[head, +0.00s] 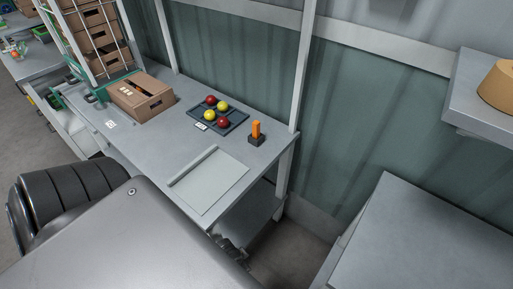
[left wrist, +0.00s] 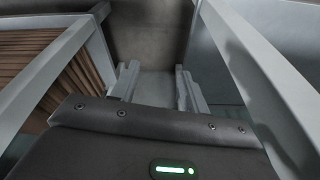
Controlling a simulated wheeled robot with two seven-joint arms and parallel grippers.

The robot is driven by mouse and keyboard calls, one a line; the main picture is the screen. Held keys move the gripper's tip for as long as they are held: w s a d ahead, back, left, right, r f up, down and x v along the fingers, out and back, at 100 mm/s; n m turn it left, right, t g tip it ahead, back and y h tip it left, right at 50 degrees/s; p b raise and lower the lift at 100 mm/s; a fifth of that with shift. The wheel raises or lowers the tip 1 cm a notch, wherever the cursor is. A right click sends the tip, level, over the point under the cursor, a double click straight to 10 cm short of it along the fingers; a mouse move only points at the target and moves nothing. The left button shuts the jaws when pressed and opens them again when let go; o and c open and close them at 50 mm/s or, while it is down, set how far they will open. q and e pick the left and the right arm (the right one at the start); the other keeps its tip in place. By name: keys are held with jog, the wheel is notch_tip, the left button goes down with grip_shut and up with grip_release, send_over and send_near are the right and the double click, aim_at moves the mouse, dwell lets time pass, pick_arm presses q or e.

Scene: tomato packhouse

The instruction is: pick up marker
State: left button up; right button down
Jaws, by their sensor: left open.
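An orange upright piece, which looks like the marker (head: 256,128), stands in a small dark holder (head: 256,140) near the right end of the grey worktable (head: 150,150) in the head view. My left gripper (left wrist: 155,82) shows in the left wrist view with its two fingers apart and nothing between them. It points at a bare grey-brown surface between pale posts, and the marker is not in that view. I cannot make out the left gripper's fingers in the head view. My right gripper is in neither view.
A dark tray (head: 232,124) with red and yellow tomatoes lies left of the holder. A pale flat panel (head: 208,181) lies at the table's front. A cardboard box (head: 142,100) stands farther left. A frame post (head: 303,65) rises behind the holder. Another grey table (head: 420,240) is at right.

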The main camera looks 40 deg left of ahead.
pick_arm(q)
jog(key=w+d+r+m+t, duration=0.1)
jog(key=w+r+m, duration=0.15)
jog(key=r, duration=0.65)
jog(key=w+d+r+m+t, duration=0.15)
jog(key=w+r, duration=0.25)
jog(key=r, duration=0.5)
jog(key=w+d+r+m+t+h, duration=0.2)
jog(key=w+d+r+m, duration=0.25)
jog(key=w+m, duration=0.45)
jog(key=w+d+r+m+t+h, duration=0.1)
jog(key=w+d+r+m+h, duration=0.3)
jog(key=w+m, duration=0.5)
notch_tip(320, 180, up, 11)
jog(key=m+g+y, duration=0.5)
jog(key=m+y, duration=0.1)
jog(key=m, duration=0.6)
send_over(257, 127)
jog(key=s+a, duration=0.1)
jog(key=b+x, duration=0.2)
jog(key=x, duration=0.3)
jog(key=shift+a, duration=0.2)
jog(key=shift+f, duration=0.3)
jog(key=x, duration=0.5)
jog(key=shift+s+b, duration=0.15)
jog(key=shift+b, duration=0.15)
